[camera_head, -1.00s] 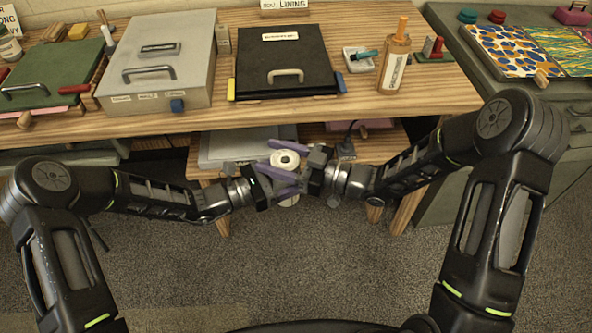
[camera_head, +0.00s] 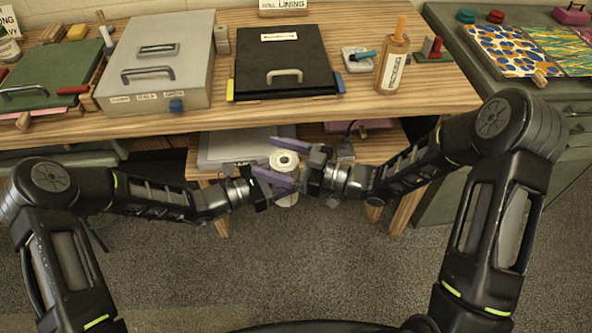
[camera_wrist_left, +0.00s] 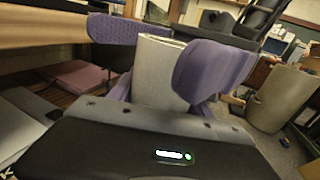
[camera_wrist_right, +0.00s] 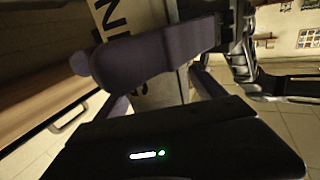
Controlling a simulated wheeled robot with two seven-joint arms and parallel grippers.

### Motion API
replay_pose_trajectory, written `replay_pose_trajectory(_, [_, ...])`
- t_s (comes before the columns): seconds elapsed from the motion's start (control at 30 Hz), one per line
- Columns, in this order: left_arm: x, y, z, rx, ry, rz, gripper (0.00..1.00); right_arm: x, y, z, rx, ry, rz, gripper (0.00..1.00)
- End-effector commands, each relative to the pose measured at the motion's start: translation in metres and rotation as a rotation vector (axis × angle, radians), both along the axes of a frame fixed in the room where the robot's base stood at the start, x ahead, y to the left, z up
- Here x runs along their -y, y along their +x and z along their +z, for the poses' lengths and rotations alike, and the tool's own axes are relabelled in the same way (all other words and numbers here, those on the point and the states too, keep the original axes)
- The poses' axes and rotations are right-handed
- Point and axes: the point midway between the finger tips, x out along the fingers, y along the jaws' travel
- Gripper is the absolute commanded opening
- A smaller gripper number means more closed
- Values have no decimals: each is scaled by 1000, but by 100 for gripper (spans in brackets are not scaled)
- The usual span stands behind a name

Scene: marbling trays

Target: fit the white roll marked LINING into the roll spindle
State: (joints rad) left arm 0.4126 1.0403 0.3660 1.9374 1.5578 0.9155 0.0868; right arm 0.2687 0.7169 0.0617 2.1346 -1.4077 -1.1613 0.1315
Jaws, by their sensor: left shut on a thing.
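The white roll (camera_head: 284,161) stands between my two grippers in the head view, its round end with a dark centre hole facing up. My left gripper (camera_head: 273,178) is shut on it from the left. The left wrist view shows the pale roll (camera_wrist_left: 160,70) between purple fingers. My right gripper (camera_head: 287,150) is at the roll from the right, fingers pointing left; whether it grips is unclear. The right wrist view shows dark lettering on the roll (camera_wrist_right: 130,20), partly covered by a purple finger. I cannot make out the roll spindle.
Above and behind the grippers is the wooden table (camera_head: 350,105) with a grey press box (camera_head: 160,60), a black case (camera_head: 283,60) and a bottle (camera_head: 392,65). A lower wooden shelf (camera_head: 385,148) lies behind the roll. The carpet (camera_head: 290,260) in front is clear.

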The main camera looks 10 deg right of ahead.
Motion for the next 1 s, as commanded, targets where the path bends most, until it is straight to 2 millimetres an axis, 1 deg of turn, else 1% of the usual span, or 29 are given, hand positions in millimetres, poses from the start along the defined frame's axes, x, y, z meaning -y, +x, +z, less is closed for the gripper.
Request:
replay_pose_trajectory(0.3, [0, 0, 0, 0, -1, 0, 12, 1, 0, 0, 0, 0, 0, 83])
replay_pose_trajectory(0.47, [0, 0, 0, 0, -1, 0, 12, 12, -5, 0, 0, -1, -4, 83])
replay_pose_trajectory(0.57, [0, 0, 0, 0, -1, 0, 12, 26, -12, -1, -1, -2, -4, 83])
replay_pose_trajectory(0.9, [0, 0, 0, 0, -1, 0, 12, 86, -43, -1, 0, -1, -5, 83])
replay_pose_trajectory(1.0, [0, 0, 0, 0, -1, 0, 12, 98, -49, -1, 0, -1, -3, 83])
